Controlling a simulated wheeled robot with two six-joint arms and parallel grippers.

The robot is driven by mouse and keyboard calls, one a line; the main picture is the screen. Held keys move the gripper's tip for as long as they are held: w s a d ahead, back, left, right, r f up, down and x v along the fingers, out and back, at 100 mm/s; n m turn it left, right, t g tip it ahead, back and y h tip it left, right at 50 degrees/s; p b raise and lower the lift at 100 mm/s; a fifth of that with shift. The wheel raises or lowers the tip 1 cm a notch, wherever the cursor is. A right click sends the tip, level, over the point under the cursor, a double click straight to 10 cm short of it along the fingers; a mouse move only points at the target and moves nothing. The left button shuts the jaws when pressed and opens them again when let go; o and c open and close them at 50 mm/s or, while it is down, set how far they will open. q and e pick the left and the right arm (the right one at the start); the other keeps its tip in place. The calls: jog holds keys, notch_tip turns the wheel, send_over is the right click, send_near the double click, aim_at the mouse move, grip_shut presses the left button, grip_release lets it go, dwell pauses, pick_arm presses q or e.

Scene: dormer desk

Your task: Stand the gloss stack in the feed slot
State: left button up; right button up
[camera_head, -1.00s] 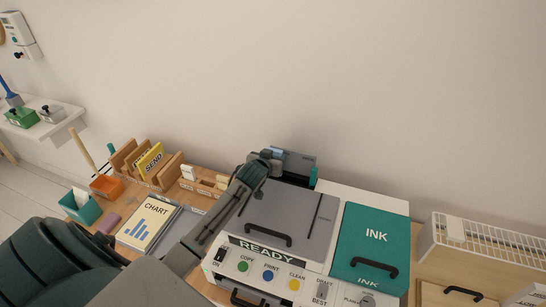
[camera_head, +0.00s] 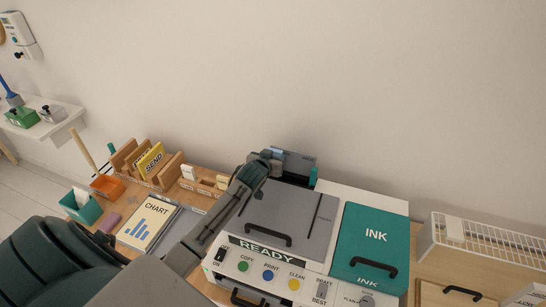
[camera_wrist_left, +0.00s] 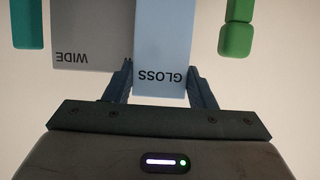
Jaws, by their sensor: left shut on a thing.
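The gloss stack (camera_wrist_left: 165,48) is a light blue block lettered GLOSS in the left wrist view. My left gripper (camera_wrist_left: 163,84) is shut on it, with one finger on each side. In the head view, the left gripper (camera_head: 268,158) is at the back of the printer (camera_head: 285,215), and a little light blue of the stack (camera_head: 277,153) shows beside it. A grey part marked WIDE (camera_wrist_left: 85,40) is right beside the stack in the wrist view. The feed slot's opening is not clearly visible, so I cannot tell whether the stack's lower end is inside it. My right gripper is out of view.
A teal guide (camera_head: 314,175) stands at the back right of the printer. The teal INK cover (camera_head: 374,235) is to its front right. A CHART book (camera_head: 148,222) and a wooden sorter (camera_head: 128,158) are to the left. A white wire rack (camera_head: 485,232) is far right.

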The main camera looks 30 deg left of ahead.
pick_arm(q)
jog(key=shift+f, duration=0.5)
dwell(0.7)
jog(key=shift+f+b, duration=1.2)
jog(key=shift+f, duration=0.35)
jog(key=o, duration=1.1)
jog(key=shift+c, duration=0.2)
jog(key=shift+s, duration=0.1)
